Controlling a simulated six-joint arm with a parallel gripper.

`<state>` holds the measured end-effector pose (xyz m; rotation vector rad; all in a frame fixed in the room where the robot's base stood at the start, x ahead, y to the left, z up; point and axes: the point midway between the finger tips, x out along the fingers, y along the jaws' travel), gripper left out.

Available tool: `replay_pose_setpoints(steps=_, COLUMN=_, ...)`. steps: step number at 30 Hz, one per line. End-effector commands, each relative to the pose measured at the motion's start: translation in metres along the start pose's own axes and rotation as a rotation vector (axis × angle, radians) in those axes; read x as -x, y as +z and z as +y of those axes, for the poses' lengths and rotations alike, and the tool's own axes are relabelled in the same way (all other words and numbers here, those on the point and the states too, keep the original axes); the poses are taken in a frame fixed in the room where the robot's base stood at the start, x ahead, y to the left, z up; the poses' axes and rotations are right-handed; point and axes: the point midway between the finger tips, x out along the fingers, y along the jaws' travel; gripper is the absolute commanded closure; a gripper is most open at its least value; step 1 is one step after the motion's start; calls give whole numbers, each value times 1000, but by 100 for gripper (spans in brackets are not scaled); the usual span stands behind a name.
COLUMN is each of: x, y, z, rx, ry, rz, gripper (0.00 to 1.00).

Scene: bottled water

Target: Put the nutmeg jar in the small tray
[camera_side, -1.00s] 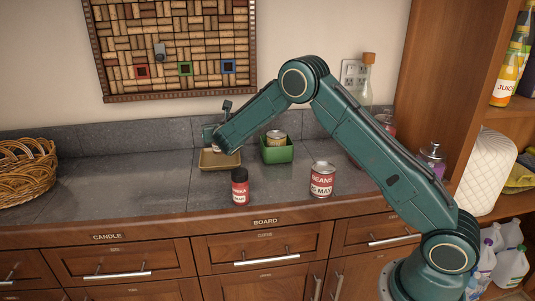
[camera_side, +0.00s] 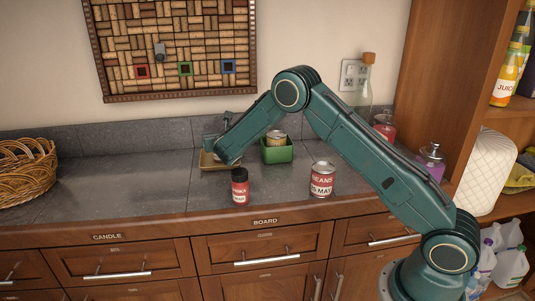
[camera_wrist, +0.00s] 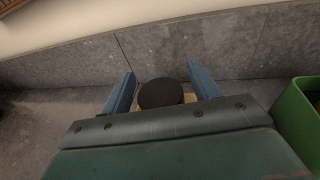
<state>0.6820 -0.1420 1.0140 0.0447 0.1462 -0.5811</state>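The small tan tray (camera_side: 207,165) stands on the counter left of the green box, partly hidden by my arm in the side view. My gripper (camera_wrist: 161,85) is low over the tray and points down. In the wrist view a round dark cap (camera_wrist: 160,94), apparently the nutmeg jar's, sits between the two blue fingers. A little tan shows on both sides of it.
The green box (camera_side: 277,156) with a can (camera_side: 276,138) in it stands close on the right. A red jar with a black cap (camera_side: 240,187) and a beans can (camera_side: 322,180) stand in front. A wicker basket (camera_side: 25,180) is far left; the counter between is clear.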

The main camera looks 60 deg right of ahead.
Motion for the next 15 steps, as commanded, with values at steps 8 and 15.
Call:
replay_pose_setpoints(steps=8, x=0, y=3, z=0, rx=-1, ry=0, rz=-1, gripper=39)
replay_pose_setpoints(steps=15, x=14, y=3, z=1, rx=0, ry=1, rz=1, gripper=39)
